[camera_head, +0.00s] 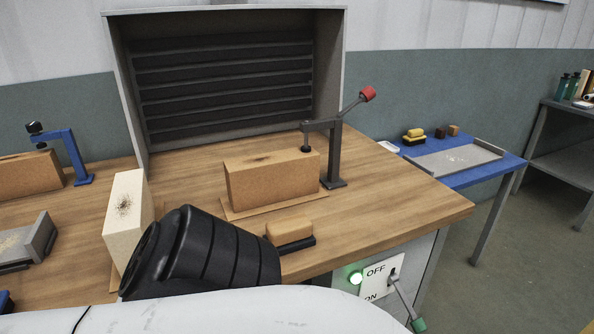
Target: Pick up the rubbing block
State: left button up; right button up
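A small tan block (290,229) with a dark base lies on the wooden bench near its front edge; it looks like the rubbing block. A black ribbed part of my own arm is just left of it and overlaps its left side in the picture. My white arm link crosses the bottom of the view. Neither gripper's fingertips show. A large tan brick (272,184) with a dark smudge on top stands behind the block on a thin brown board (238,213). A dark clamp stand (336,150) with a red knob stands at the brick's right end.
The wooden bench (395,205) is clear on the right. A pale brick (124,215) stands at left, partly hidden by my arm. A hooded back (225,95) rises behind. A switch panel (382,279) with a green-tipped lever is below the edge. A blue table (500,165) stands right.

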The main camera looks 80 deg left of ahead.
aim_at(288, 235)
jog(key=k, duration=0.55)
jog(key=u, duration=0.8)
